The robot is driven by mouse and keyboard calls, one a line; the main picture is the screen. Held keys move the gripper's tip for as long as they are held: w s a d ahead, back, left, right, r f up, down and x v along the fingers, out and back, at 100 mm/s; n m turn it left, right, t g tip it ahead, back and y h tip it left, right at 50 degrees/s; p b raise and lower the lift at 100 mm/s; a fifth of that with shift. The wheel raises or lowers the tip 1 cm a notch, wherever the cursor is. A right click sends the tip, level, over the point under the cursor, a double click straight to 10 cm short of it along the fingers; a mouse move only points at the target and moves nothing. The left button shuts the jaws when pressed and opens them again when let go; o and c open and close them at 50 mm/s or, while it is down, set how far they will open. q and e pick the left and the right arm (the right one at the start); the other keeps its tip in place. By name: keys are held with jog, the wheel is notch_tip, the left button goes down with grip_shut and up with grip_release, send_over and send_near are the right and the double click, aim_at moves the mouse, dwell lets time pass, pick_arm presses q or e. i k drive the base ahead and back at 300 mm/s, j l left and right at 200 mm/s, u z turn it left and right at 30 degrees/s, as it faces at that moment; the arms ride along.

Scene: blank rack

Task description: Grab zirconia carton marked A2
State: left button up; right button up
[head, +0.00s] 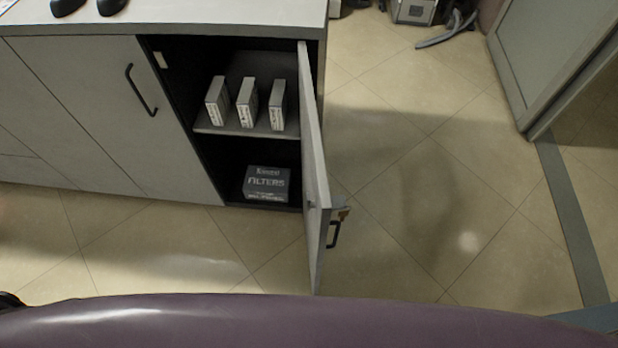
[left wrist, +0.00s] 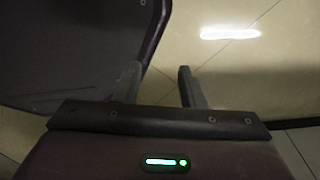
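Three slim white cartons stand upright in a row on the cabinet's middle shelf (head: 240,128) in the head view: a left carton (head: 216,101), a middle carton (head: 247,103) and a right carton (head: 278,105). Their markings are too small to read, so I cannot tell which is A2. My left gripper (left wrist: 158,82) shows in the left wrist view with its two fingers apart and nothing between them, above the tiled floor. It is away from the cartons. My right gripper is not in view.
The cabinet door (head: 313,165) stands open, jutting toward me on the right of the shelf. A dark box labelled filters (head: 267,184) sits in the lower compartment. A closed cabinet door (head: 85,95) is to the left. The tiled floor (head: 420,190) on the right is clear.

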aim_at(218, 102)
jog(key=l+u, duration=0.9)
jog(key=l, duration=0.2)
jog(key=k+j, duration=0.1)
jog(key=j, duration=0.15)
jog(key=j+u, duration=0.15)
jog(key=j, duration=0.15)
jog(key=k, duration=0.05)
